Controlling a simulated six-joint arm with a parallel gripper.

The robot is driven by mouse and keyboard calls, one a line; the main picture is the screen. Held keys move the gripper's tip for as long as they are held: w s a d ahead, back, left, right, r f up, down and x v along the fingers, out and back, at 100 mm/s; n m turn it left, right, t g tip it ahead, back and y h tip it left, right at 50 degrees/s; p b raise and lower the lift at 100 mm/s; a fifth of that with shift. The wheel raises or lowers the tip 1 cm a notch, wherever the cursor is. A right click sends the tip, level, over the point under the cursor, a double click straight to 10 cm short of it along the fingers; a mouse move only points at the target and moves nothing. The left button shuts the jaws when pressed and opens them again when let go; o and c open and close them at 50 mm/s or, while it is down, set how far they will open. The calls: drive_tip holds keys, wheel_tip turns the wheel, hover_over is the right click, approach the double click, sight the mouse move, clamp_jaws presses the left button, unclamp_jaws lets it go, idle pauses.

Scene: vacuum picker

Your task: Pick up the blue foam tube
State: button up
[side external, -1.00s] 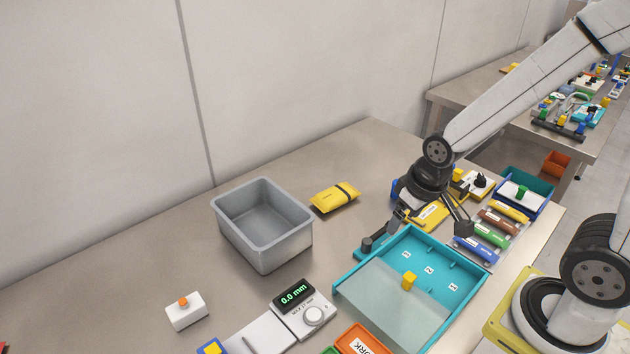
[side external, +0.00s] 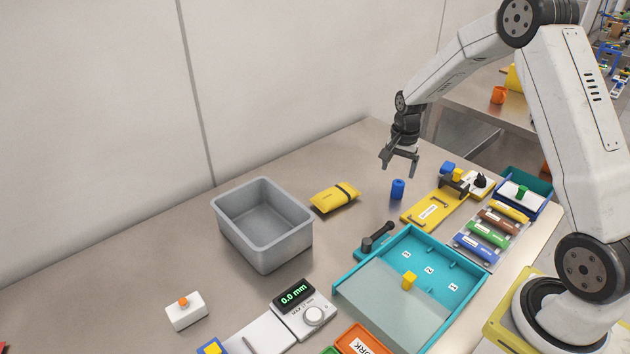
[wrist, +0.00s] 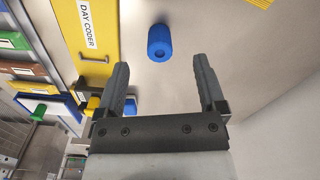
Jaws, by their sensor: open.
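The blue foam tube (side external: 398,189) is a short cylinder standing upright on the bench, left of the yellow day coder board. My gripper (side external: 400,167) is open and empty, above the bench and apart from the tube. In the wrist view its two fingers (wrist: 160,78) are spread wide with nothing between them.
The yellow board (side external: 432,209) lies right of the tube. A black-handled tool (side external: 378,237) and a teal tray (side external: 347,287) are in front. A yellow pouch (side external: 335,197) and a grey bin (side external: 226,222) stand left. Bench around the tube is clear.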

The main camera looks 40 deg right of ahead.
sight(399, 182)
drive_tip(key=shift+w+d+f+m, duration=0.15)
drive_tip(key=shift+d+f+m, duration=0.25)
drive_tip(key=shift+d, duration=0.3)
drive_tip(key=shift+w+d+f+m, duration=0.1)
drive_tip(key=shift+d+f+m, duration=0.25)
drive_tip(key=shift+d, duration=0.3)
drive_tip(key=shift+f, duration=1.15)
drive_tip(key=shift+f, duration=0.1)
drive_tip(key=shift+f, duration=2.5)
clamp_jaws()
